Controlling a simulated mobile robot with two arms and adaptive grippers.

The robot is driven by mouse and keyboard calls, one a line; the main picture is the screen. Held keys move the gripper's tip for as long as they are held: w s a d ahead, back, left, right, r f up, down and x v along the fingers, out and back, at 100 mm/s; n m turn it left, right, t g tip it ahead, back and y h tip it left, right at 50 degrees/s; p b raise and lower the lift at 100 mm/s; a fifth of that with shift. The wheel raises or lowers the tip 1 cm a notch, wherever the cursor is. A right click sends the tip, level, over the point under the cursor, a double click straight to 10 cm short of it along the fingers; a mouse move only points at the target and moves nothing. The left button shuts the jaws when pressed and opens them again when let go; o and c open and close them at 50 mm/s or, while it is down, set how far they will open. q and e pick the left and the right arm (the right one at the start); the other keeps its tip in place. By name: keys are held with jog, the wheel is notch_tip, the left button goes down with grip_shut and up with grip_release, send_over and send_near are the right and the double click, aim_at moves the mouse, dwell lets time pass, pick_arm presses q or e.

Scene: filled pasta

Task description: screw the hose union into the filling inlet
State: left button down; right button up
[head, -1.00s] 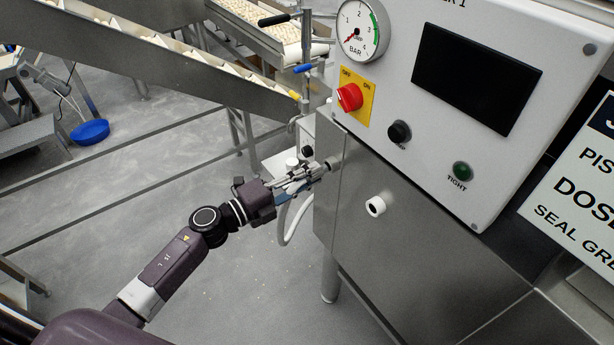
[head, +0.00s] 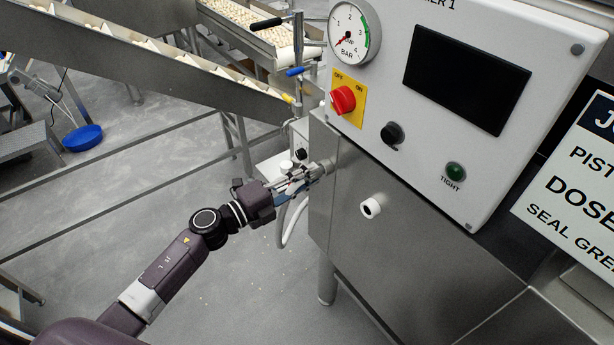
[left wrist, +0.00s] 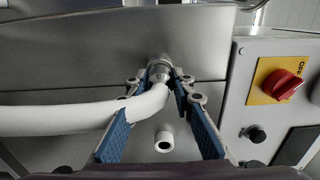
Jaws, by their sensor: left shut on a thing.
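The white hose (left wrist: 80,117) comes in from the left in the left wrist view and bends up to the metal hose union (left wrist: 159,75). The union is in line with the filling inlet (left wrist: 160,61) on the steel panel and appears to meet it; the thread is hidden. My left gripper (left wrist: 160,82) is shut on the hose union, its blue-padded fingers on either side. In the head view the left gripper (head: 308,176) is at the cabinet's side face, close to the inlet (head: 325,167). The hose (head: 284,228) hangs in a loop below it. My right gripper is not in view.
A short white spout (head: 371,207) sticks out of the steel cabinet (head: 420,270). Above are a pressure gauge (head: 353,33), red switch (head: 343,100), black knob (head: 392,133) and green TIGHT lamp (head: 455,172). A conveyor (head: 150,60) stands behind. The floor on the left is open.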

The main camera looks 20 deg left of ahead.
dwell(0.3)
pick_arm(q)
jog(key=c, duration=1.6)
grip_release()
jog(key=shift+w+d, duration=0.1)
jog(key=shift+o, duration=1.2)
jog(key=shift+v, duration=3.6)
jog(key=v, duration=1.2)
